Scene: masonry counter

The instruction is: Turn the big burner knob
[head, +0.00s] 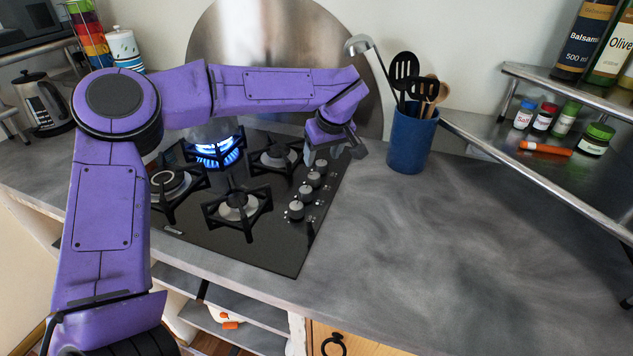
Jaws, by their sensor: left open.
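A black gas hob (270,245) is set in the grey counter. A row of several round knobs runs along its right side, from the nearest knob (296,210) to the farthest visible knob (321,165). Which one is the big burner knob I cannot tell from any marking. The back left burner (216,150) burns with a blue flame; the other burners show no flame. My left gripper (335,154) is open and empty, above the back end of the knob row. Whether it touches a knob cannot be told. My right gripper is not in view.
A blue utensil pot (411,140) with a ladle and spatulas stands just right of my left gripper. A metal shelf (560,160) with jars and bottles is at the right. A kettle (42,102) stands at the far left. The counter (430,250) right of the hob is clear.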

